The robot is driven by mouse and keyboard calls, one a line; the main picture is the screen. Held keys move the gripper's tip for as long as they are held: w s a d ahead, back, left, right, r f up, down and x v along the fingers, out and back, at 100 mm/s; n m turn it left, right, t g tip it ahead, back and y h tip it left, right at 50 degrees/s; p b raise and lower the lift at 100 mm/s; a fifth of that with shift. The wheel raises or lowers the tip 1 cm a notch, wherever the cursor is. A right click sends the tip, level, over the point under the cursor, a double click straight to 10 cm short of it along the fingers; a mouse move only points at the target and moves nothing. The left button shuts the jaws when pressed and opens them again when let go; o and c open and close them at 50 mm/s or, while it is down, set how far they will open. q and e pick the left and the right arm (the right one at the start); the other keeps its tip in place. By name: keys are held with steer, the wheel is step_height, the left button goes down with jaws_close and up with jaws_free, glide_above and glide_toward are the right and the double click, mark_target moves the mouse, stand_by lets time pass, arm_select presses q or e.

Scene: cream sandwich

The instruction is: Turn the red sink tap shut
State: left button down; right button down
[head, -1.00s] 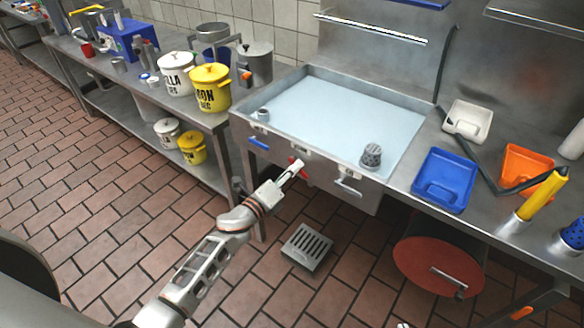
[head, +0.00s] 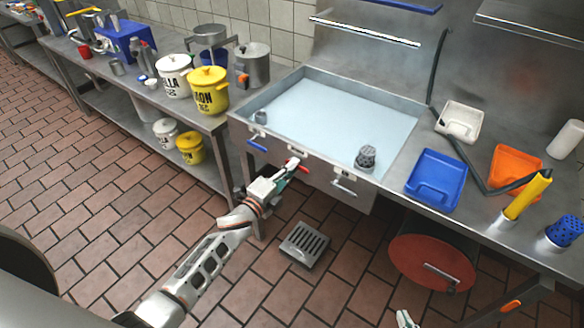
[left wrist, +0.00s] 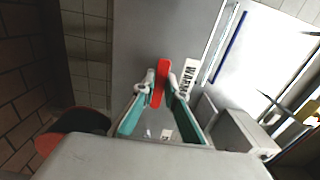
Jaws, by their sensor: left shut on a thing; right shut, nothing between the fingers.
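The red tap handle (left wrist: 160,82) is on the sink's front panel. In the left wrist view it stands between my left gripper's fingertips (left wrist: 161,84), which are shut on it, beside a label reading WARM (left wrist: 189,78). In the head view the red tap (head: 292,161) shows just at the tip of my left gripper (head: 289,167), partly covered by it. A blue tap handle (head: 257,145) sits further left on the same panel. My right gripper (head: 405,320) shows only in part at the bottom edge; it is shut and empty.
The sink basin (head: 325,112) holds pale liquid, with a grey cup-like object (head: 366,157) at its front rim. A silver handle (head: 343,188) juts from the panel on the right. A floor drain (head: 304,245) and a red round lid (head: 432,263) are below.

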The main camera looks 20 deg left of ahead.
stand_by(0.3)
arm_select(q)
steer(key=c, duration=2)
jaws_free()
steer(key=shift+c, duration=0.2)
steer(key=v, duration=1.2)
steer(key=s+f+n+g+y, duration=0.1)
steer(key=s+f+n+g, duration=0.2)
steer(key=s+f+n, duration=0.3)
steer(key=s+d+f+n+g+y, duration=0.1)
steer(key=s+f+n+g+y, duration=0.1)
steer(key=s+f+n, duration=0.4)
steer(key=s+n+g, duration=0.1)
steer(key=s+n, duration=0.4)
steer(key=s, duration=0.3)
steer(key=shift+d+f+n, duration=0.2)
steer(key=shift+f+n, duration=0.05)
steer(key=shift+n, duration=0.05)
